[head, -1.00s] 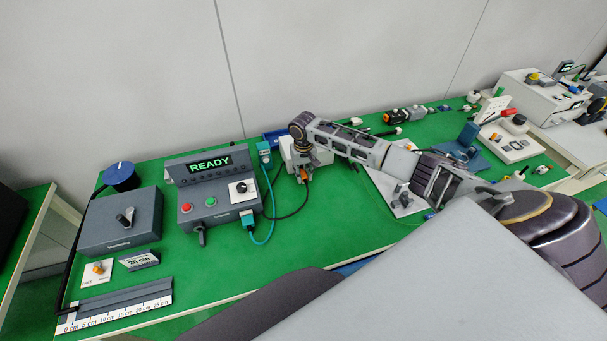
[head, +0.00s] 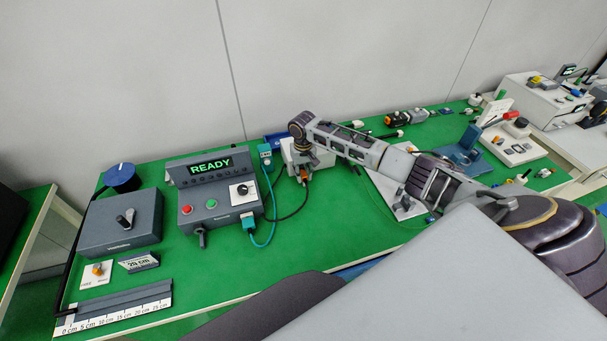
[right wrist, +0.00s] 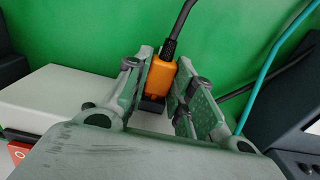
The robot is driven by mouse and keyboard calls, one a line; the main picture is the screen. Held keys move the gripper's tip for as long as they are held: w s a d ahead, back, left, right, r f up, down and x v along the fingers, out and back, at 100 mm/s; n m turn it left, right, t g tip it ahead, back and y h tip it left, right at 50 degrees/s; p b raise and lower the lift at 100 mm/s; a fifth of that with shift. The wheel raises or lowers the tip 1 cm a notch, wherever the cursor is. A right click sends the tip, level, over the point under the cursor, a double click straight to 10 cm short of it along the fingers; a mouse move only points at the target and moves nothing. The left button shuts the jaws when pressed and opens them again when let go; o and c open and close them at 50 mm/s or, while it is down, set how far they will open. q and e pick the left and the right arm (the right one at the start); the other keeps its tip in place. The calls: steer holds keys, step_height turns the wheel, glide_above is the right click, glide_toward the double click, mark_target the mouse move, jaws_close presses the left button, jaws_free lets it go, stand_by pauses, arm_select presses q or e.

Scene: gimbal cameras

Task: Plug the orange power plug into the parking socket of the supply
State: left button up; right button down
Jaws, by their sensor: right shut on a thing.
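The orange power plug (right wrist: 161,78) sits between the fingers of my right gripper (right wrist: 164,95) in the right wrist view, with its dark cable leading up and away. My right gripper is shut on it. A black part (right wrist: 152,106) shows at the plug's lower end; I cannot tell whether the plug is seated in it. In the head view the plug (head: 304,176) shows as a small orange patch under my right gripper (head: 305,168), at the front of the white supply (head: 292,155). The supply (right wrist: 55,95) is also left in the wrist view. The parking socket cannot be made out clearly.
A grey console (head: 217,190) reading READY stands left of the supply, with a teal cable (head: 272,215) and a dark cable between them. A grey box (head: 120,222) and a ruler (head: 115,309) lie farther left. Green bench surface is free in front of the supply.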

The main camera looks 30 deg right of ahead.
mark_target(303, 172)
steer(key=shift+w, duration=0.25)
steer(key=c, duration=1.1)
jaws_free()
steer(key=shift+w+r, duration=0.1)
steer(key=shift+r, duration=0.05)
steer(key=shift+c, duration=0.2)
steer(key=shift+d, duration=0.15)
arm_select(q)
steer(key=shift+d+f, duration=0.15)
steer(key=shift+d, duration=0.2)
arm_select(e)
step_height(303, 172, up, 12)
